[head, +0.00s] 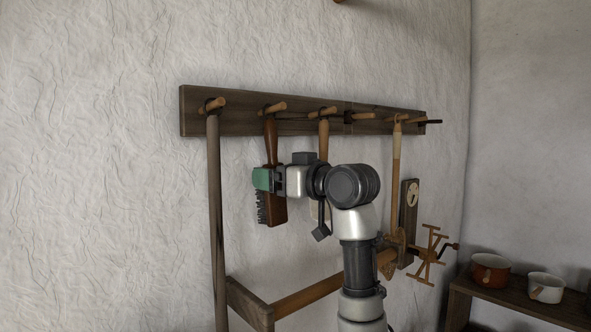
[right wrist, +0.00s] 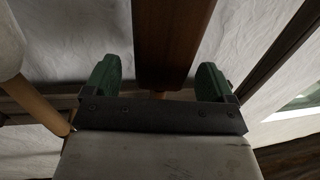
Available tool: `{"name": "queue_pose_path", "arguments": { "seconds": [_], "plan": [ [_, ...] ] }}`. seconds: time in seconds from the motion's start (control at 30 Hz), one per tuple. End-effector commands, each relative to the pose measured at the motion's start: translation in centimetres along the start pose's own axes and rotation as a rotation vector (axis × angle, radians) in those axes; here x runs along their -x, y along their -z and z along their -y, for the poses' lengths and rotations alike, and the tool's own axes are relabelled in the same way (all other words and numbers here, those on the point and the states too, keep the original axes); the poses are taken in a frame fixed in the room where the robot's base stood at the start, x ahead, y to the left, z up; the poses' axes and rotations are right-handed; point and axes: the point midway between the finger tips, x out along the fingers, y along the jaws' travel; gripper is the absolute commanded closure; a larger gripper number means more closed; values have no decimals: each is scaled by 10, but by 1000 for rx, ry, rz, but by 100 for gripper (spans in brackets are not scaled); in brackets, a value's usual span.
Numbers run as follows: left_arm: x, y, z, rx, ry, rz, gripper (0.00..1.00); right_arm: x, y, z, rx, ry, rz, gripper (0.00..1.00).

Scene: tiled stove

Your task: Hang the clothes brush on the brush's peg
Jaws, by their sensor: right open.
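The clothes brush (head: 271,212) has a brown wooden handle and back with dark bristles facing left. It hangs upright against the wall below the second peg (head: 273,107) from the left, its handle top reaching that peg. Whether a loop or hole sits around the peg is too small to tell. My right gripper (head: 262,179) is at the brush's middle, its green fingers partly covering it. In the right wrist view, the gripper (right wrist: 158,78) is open, with brown wood of the brush (right wrist: 170,45) between the fingers and not clamped. My left gripper is not in view.
The dark peg board (head: 230,116) runs along the white wall. A long pole (head: 213,210) hangs left of the brush, and other wooden-handled tools (head: 396,160) hang to the right. A shelf (head: 510,298) with a brown pot (head: 490,269) and white pot (head: 546,287) stands at lower right.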

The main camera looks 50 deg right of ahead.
Motion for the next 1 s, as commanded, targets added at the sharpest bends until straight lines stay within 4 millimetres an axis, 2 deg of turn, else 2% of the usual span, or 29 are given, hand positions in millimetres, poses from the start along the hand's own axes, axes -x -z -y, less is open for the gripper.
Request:
{"name": "queue_pose_path", "arguments": {
  "seconds": [0.03,0.13,0.43,0.8,1.0],
  "plan": [
    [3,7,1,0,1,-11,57,-4,1,0,-1,2,2,15],
    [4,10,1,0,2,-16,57,-9,0,0,-1,1,1,15],
    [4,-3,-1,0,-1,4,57,-10,-1,0,0,0,0,16],
    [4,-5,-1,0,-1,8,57,-10,-1,0,0,0,0,72],
    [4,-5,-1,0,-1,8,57,-10,-1,0,0,0,0,72]
  ]
}}
